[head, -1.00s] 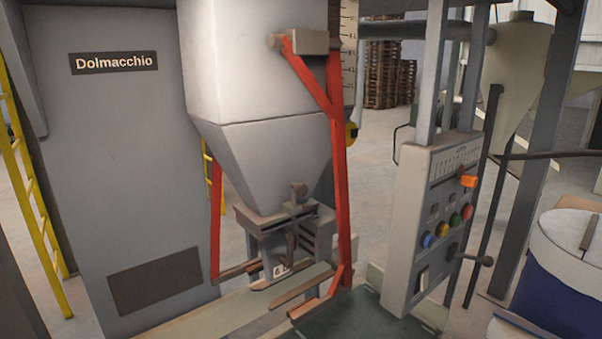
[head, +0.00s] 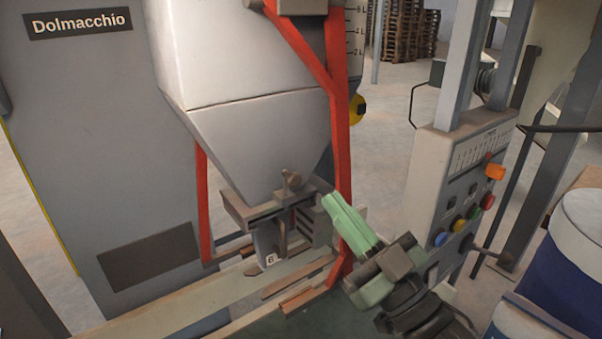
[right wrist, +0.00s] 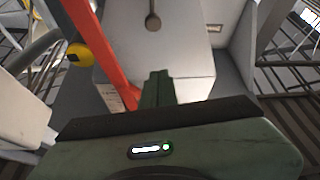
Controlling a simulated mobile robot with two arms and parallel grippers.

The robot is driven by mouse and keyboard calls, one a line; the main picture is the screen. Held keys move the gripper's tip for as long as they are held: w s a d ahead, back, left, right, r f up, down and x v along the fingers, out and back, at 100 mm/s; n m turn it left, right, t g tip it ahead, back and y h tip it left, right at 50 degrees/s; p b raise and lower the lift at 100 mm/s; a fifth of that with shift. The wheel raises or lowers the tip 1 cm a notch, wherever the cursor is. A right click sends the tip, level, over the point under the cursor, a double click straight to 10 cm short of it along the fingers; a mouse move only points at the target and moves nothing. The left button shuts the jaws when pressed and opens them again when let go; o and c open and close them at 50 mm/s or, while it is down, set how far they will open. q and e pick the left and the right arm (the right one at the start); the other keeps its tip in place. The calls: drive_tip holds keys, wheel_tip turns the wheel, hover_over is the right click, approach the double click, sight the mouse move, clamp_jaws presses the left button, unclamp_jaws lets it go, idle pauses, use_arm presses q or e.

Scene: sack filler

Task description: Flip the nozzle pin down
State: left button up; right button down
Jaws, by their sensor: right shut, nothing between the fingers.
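The nozzle (head: 267,243) hangs under the grey hopper (head: 250,140). A dark upright piece that may be the pin (head: 282,232) stands at the nozzle's front; I cannot tell for certain. My right gripper (head: 332,203) is shut and empty, just right of the nozzle bracket and in front of the red frame, pointing up-left. My left gripper is not in view.
The red frame (head: 340,130) stands close beside my right gripper. The control panel (head: 455,195) with coloured buttons and an orange lever is to the right. Wooden slats (head: 300,275) lie below the nozzle. A blue drum (head: 560,280) stands at the lower right.

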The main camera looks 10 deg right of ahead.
drive_tip(key=x, duration=1)
drive_tip(key=f, duration=0.2)
drive_tip(key=w+f, duration=0.1)
drive_tip(key=f, duration=0.1)
drive_tip(key=shift+d, duration=0.25)
drive_tip(key=shift+f, duration=0.1)
